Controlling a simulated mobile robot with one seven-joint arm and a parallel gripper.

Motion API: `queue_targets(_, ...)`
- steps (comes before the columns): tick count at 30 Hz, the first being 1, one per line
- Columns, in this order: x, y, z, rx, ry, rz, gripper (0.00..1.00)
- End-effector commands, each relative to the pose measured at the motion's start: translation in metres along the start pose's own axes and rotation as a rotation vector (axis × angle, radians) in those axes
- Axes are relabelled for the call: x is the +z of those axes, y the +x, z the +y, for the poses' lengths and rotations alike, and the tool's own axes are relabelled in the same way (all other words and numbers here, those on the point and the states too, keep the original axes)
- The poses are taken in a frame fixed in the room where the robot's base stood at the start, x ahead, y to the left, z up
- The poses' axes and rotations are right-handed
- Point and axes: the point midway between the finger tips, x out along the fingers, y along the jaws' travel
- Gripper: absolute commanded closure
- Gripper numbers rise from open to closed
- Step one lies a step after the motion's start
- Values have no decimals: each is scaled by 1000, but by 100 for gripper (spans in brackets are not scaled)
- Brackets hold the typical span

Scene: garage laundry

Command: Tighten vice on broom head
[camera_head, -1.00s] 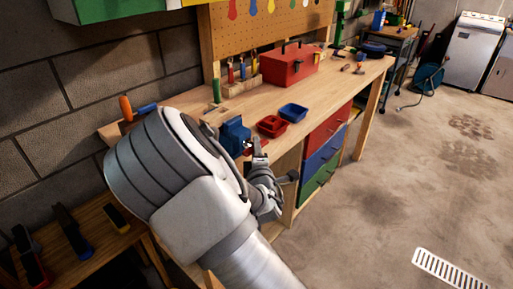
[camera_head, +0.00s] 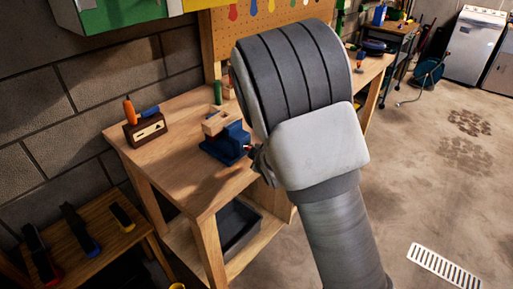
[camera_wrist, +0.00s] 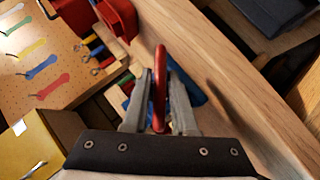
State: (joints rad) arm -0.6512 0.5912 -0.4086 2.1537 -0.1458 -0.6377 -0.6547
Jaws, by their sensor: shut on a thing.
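The blue vice (camera_head: 226,144) stands near the front edge of the wooden workbench, left of my arm in the head view. Part of it shows behind my fingers in the wrist view (camera_wrist: 190,88). A red bar-like handle (camera_wrist: 160,72) stands between my two grey fingers. My gripper (camera_wrist: 160,98) is shut on this red handle. In the head view my gripper is mostly hidden by my arm, close to the vice's right side. I cannot make out a broom head; a pale wooden piece (camera_head: 215,122) shows just behind or above the vice.
The workbench (camera_head: 180,165) has bare wood left and in front of the vice. A brown block (camera_head: 146,132) with orange and blue handles stands at its left. A dark bin (camera_head: 238,224) sits on the lower shelf. Red containers (camera_wrist: 90,18) show in the wrist view.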

Motion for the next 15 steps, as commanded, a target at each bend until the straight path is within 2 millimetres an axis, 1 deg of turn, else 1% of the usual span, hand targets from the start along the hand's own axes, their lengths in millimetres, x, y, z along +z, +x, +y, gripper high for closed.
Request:
queue_targets(1,0,-2,6,-23,32,-3,100)
queue_targets(15,-1,-4,8,-263,270,-4,100)
